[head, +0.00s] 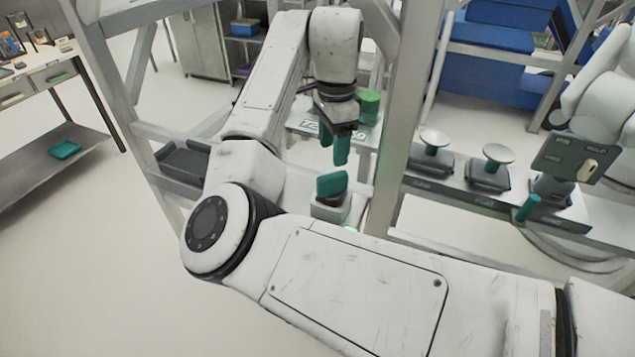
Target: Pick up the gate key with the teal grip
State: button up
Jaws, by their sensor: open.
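The gate key with the teal grip (332,184) stands upright in a small pale holder (331,210), and only its broad teal top shows clearly. My gripper (335,148) hangs above it, pointing down, with two teal fingers. The fingers are open and appear empty, with a visible gap in the picture between their tips and the key's grip. The lower part of the key is hidden in the holder. My arm crosses in front of the holder's base.
A grey metal post (392,120) stands just right of the key. Further right, a bench (480,195) carries round-topped silver pieces and a teal handle (528,207). A green cylinder (368,106) stands behind my gripper. A dark tray (184,163) sits to the left. The floor at lower left is clear.

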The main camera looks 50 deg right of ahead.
aim_at(332, 175)
jog(key=shift+w+f, duration=0.15)
jog(key=shift+f, duration=0.2)
notch_tip(332, 175, down, 4)
jog(key=shift+f+p, duration=0.15)
jog(key=shift+p, duration=0.15)
jog(key=shift+f+p, duration=0.7)
jog(key=shift+f, duration=2.15)
grip_shut()
